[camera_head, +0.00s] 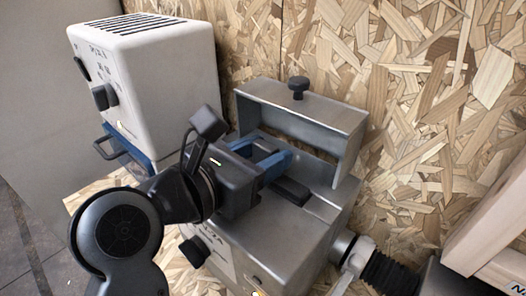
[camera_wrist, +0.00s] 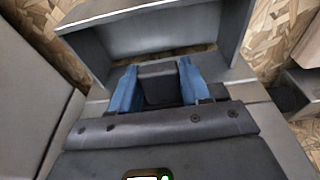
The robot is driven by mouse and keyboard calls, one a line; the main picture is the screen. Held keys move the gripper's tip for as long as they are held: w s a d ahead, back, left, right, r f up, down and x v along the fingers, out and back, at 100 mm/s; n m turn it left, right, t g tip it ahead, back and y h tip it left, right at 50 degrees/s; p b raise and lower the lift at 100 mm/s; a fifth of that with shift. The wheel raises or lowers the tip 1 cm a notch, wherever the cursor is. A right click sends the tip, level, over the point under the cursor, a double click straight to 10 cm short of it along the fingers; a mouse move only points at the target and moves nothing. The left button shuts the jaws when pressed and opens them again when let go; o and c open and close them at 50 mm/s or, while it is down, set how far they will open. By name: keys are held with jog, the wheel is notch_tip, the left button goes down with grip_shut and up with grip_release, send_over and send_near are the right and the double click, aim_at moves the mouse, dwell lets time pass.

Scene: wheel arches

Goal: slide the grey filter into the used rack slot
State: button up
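My gripper (camera_head: 288,158) has blue fingers and sits low over the top of a grey metal housing (camera_head: 325,208). In the wrist view my gripper (camera_wrist: 157,66) has its fingers apart, one on each side of a dark grey block (camera_wrist: 160,84). The block looks like the grey filter or its grip part. It fills nearly the whole gap, but I cannot tell whether both fingers press on it. Its lower part is hidden. A dark bar (camera_head: 291,191) lies on the housing beside the nearer finger. I cannot make out a used rack slot.
A raised metal cover (camera_head: 318,112) with a black knob (camera_head: 298,86) stands just beyond my fingertips. A white vented unit (camera_head: 150,75) stands at the left. A light wooden rack (camera_head: 500,225) is at the right edge, mostly cut off. A black ribbed hose (camera_head: 388,273) leaves the housing's right side.

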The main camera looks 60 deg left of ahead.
jog(key=o, duration=0.5)
jog(key=shift+o, duration=0.2)
jog(key=shift+s, duration=0.1)
jog(key=v, duration=0.7)
jog(key=shift+s+b, duration=0.2)
jog(key=shift+b, duration=0.2)
jog(key=f+v, duration=0.1)
jog(key=v, duration=0.8)
jog(key=shift+s+d+f, duration=0.15)
jog(key=shift+s+f, duration=0.05)
jog(key=shift+f, duration=0.05)
